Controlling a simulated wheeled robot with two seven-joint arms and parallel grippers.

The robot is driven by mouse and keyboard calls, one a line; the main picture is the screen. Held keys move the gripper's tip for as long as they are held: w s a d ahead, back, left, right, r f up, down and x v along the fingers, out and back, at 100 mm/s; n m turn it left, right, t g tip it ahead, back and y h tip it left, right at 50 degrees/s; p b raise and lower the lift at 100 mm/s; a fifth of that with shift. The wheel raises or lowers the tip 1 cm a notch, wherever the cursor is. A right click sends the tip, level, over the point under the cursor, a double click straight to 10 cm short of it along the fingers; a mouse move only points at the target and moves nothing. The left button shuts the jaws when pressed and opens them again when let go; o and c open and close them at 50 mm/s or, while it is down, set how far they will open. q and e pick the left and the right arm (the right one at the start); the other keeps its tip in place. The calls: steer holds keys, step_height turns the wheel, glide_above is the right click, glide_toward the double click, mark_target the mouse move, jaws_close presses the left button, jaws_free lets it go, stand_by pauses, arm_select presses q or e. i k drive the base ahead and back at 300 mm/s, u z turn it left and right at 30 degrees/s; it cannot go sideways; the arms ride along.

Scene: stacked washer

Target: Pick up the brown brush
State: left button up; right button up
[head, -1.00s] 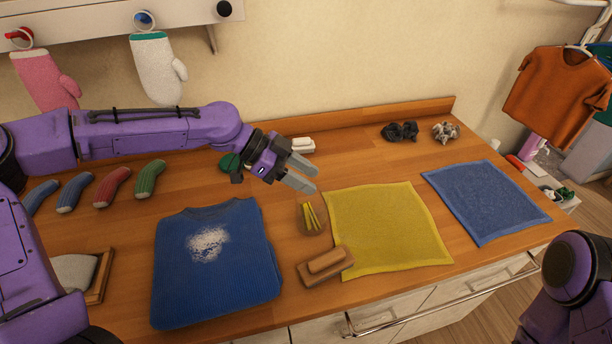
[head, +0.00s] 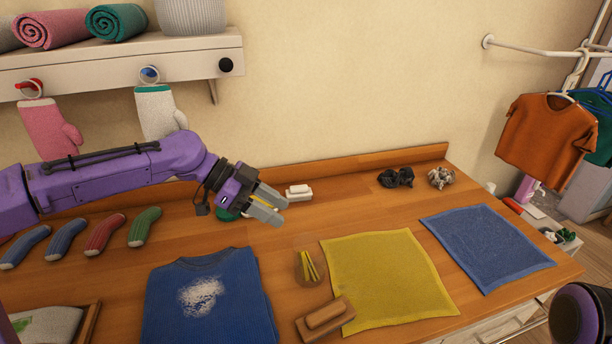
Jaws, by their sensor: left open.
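The brown brush (head: 325,318) lies on the wooden counter at the bottom middle of the head view, against the near left corner of the yellow cloth (head: 388,275). My left gripper (head: 283,211) is open above the counter, up and to the left of the brush and clear of it. A thin yellow strip shows between its fingers; I cannot tell what it is. My right gripper is out of view; only a part of my right arm shows at the lower right.
A small bowl with yellow sticks (head: 310,267) stands between gripper and brush. A blue sweater (head: 210,305) lies left of the brush. A white brush (head: 298,193) is behind the gripper. A blue cloth (head: 487,247) lies right. Mittens hang from the shelf (head: 120,65).

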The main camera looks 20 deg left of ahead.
mark_target(316, 324)
steer(key=k, duration=1)
